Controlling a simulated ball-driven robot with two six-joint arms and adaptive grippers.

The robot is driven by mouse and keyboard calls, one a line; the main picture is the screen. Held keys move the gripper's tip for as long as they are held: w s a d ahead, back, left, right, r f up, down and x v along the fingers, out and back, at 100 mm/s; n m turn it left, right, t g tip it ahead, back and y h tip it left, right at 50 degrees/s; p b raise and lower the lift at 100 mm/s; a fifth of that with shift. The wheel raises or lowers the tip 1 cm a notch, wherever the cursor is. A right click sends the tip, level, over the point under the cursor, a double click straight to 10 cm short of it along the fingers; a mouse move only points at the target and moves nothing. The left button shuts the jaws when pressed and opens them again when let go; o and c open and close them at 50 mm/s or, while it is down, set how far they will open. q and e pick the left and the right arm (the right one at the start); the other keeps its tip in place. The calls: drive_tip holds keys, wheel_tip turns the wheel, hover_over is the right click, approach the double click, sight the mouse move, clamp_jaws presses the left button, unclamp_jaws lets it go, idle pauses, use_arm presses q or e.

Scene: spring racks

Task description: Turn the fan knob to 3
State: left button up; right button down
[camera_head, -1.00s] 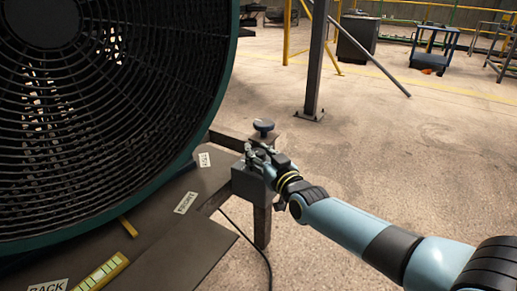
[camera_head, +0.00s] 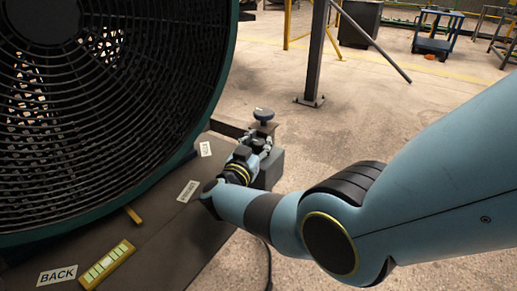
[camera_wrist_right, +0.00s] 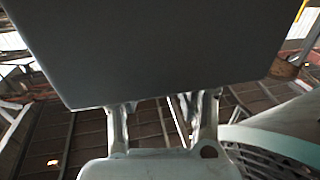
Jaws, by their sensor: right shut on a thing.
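The big fan (camera_head: 110,110), with a black grille and green rim, fills the left of the head view. To its right, a grey box (camera_head: 270,168) stands at the frame's corner. A dark round-topped part (camera_head: 263,114) stands just above my right gripper (camera_head: 257,143). My right gripper is shut at the box on what seems to be the fan knob, hidden between the fingers; no number can be read. In the right wrist view, a grey plate (camera_wrist_right: 150,50) hides the fingertips, with both fingers (camera_wrist_right: 162,122) reaching its lower edge. My left gripper is not in view.
A flat base (camera_head: 150,240) carries paper labels, one reading BACK (camera_head: 57,275), and a yellow strip (camera_head: 107,264). A dark post (camera_head: 316,60) with a slanted brace stands behind. A blue cart (camera_head: 437,35) is far off. The concrete floor between is clear.

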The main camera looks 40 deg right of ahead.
drive_tip(key=f+m+g+h+b, duration=0.1)
drive_tip(key=g+b, duration=0.1)
drive_tip(key=shift+a+f+m+g, duration=0.1)
drive_tip(key=shift+m+g, duration=0.2)
drive_tip(key=shift+m, duration=0.1)
drive_tip(key=m+g+h+b, duration=0.1)
drive_tip(key=m+g+b, duration=0.1)
drive_tip(key=g+b, duration=0.1)
drive_tip(key=shift+m+g+h+b, duration=0.3)
drive_tip(key=shift+b, duration=0.45)
drive_tip(key=g+b, duration=0.1)
drive_tip(key=m+g+b, duration=0.1)
drive_tip(key=shift+r+g, duration=0.25)
drive_tip(key=shift+g, duration=0.05)
drive_tip(key=shift+r+m+g+b, duration=0.2)
drive_tip(key=shift+m+g+b, duration=0.2)
drive_tip(key=shift+m+b, duration=0.2)
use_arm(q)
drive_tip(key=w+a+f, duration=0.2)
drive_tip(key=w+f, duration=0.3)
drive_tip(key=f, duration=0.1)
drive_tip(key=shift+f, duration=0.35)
use_arm(e)
drive_tip(key=c, duration=0.9)
unclamp_jaws()
drive_tip(key=shift+r, duration=0.1)
drive_tip(key=shift+r, duration=0.2)
